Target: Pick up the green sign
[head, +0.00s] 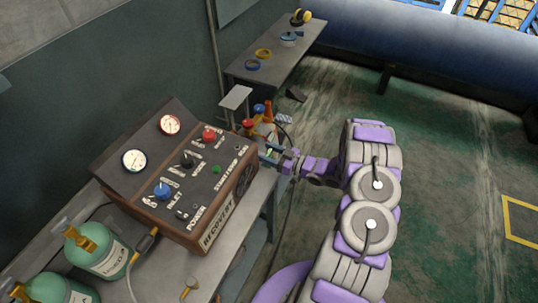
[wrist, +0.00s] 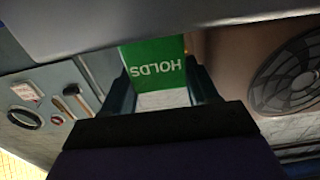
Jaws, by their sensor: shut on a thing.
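The green sign (wrist: 155,62) shows in the wrist view with white lettering reading "HOLDS", upside down in the picture. It sits between the two fingers of my gripper (wrist: 160,78), which is shut on it. Its lower part is white or pale. In the head view my gripper (head: 279,158) is beside the right end of the recovery machine (head: 185,170), at the bench edge. Only a small green patch of the sign (head: 268,151) shows there; the rest is hidden or too small to tell.
Orange-brown bottles (head: 259,122) stand just behind my gripper. Teal gas cylinders (head: 105,255) stand at the near left. A far table (head: 278,68) holds tape rolls. The machine's fan grille (wrist: 290,80) is close on the right in the wrist view. Open green floor (head: 460,180) lies to the right.

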